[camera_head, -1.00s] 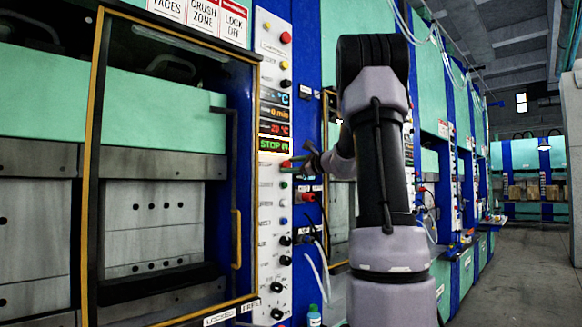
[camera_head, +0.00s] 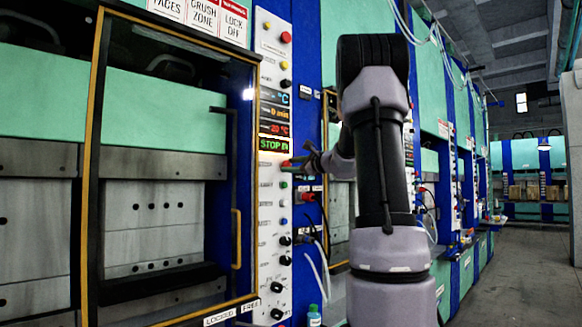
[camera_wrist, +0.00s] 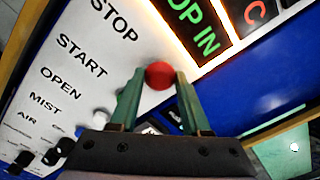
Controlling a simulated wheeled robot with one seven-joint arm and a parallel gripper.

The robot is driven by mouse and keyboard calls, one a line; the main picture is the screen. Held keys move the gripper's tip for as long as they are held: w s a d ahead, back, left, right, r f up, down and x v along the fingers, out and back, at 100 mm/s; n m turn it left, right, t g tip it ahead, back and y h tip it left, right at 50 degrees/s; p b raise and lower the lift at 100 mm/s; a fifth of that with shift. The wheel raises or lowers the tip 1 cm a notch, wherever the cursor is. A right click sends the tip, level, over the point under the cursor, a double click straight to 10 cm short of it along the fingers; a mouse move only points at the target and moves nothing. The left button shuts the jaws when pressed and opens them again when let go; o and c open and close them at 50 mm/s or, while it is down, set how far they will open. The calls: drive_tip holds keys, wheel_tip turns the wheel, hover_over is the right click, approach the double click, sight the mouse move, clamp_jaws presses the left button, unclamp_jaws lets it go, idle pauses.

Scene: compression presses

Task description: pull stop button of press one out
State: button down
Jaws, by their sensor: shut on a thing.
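The red stop button (camera_wrist: 159,75) shows in the wrist view beside the word STOP on the white panel. My gripper (camera_wrist: 158,84) has its two green fingers on either side of the button, shut on it. In the head view my gripper (camera_head: 300,164) reaches the control panel (camera_head: 268,215) from the right, at the height of the red button (camera_head: 286,163), which is partly hidden by the fingers. The panel display (camera_head: 274,144) above it reads STOP IN in green.
Other panel knobs and buttons sit below, including a green one (camera_head: 283,185) and black ones (camera_head: 285,241). A red knob (camera_head: 307,197) is on the blue column to the right. The press door (camera_head: 237,240) has a yellow handle. The aisle (camera_head: 510,270) at right is clear.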

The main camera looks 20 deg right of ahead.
idle(0.6)
drive_tip(key=shift+v, duration=0.85)
drive_tip(key=shift+c, duration=1.8)
unclamp_jaws()
drive_tip(key=shift+s, duration=0.1)
drive_tip(key=v, duration=1)
drive_tip(key=shift+s, duration=0.3)
drive_tip(key=shift+d, duration=0.1)
